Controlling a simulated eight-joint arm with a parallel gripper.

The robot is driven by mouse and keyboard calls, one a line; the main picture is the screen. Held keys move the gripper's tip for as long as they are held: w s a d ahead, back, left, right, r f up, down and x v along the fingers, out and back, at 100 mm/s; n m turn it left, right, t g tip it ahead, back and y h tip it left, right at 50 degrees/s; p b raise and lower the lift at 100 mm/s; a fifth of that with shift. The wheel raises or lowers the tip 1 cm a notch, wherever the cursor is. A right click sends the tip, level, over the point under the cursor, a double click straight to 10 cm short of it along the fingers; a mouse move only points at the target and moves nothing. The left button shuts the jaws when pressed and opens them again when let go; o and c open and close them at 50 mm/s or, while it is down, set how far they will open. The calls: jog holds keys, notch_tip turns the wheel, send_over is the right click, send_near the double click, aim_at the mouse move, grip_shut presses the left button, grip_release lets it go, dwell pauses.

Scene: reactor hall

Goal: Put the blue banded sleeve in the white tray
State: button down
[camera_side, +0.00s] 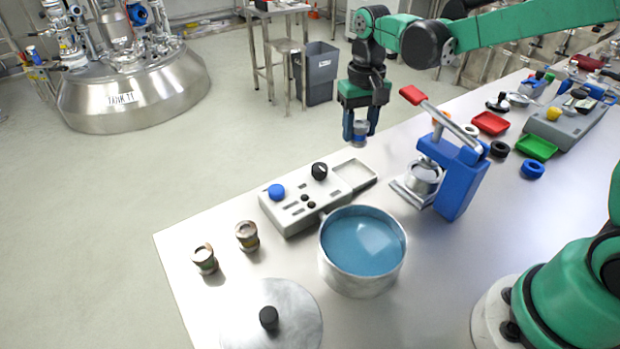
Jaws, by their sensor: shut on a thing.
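My gripper (360,137) hangs above the far side of the steel table. Its blue fingers are shut on a small grey sleeve (360,131) with a bluish band, held upright and clear of the surface. The fingers partly hide the sleeve. A pale, open rectangular tray (353,174) lies below the gripper, at the right end of a whitish panel with knobs. The tray looks empty. The sleeve is above and slightly beyond the tray in this view.
Two brownish banded sleeves (205,260) (247,236) stand at the left. A pot of blue liquid (362,241) stands in front of the knobbed panel (300,204). A blue press with a red-handled lever (452,175) rises right of the tray. Red (490,123) and green (537,147) trays lie farther right.

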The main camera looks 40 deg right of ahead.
aim_at(362, 124)
notch_tip(362, 124, down, 8)
jog(key=shift+r, duration=0.2)
jog(key=shift+f, duration=0.15)
jog(key=shift+c, duration=2)
grip_release()
notch_tip(362, 124, up, 12)
jog(key=shift+r, duration=0.15)
jog(key=shift+s+r, duration=0.25)
jog(key=shift+s, duration=0.05)
jog(key=s+a+n+t, duration=0.1)
jog(key=s+n+t, duration=0.2)
jog(key=s+t, duration=0.4)
jog(key=shift+s+a+f, duration=0.2)
jog(key=shift+s+a, duration=0.05)
jog(key=shift+s, duration=1.35)
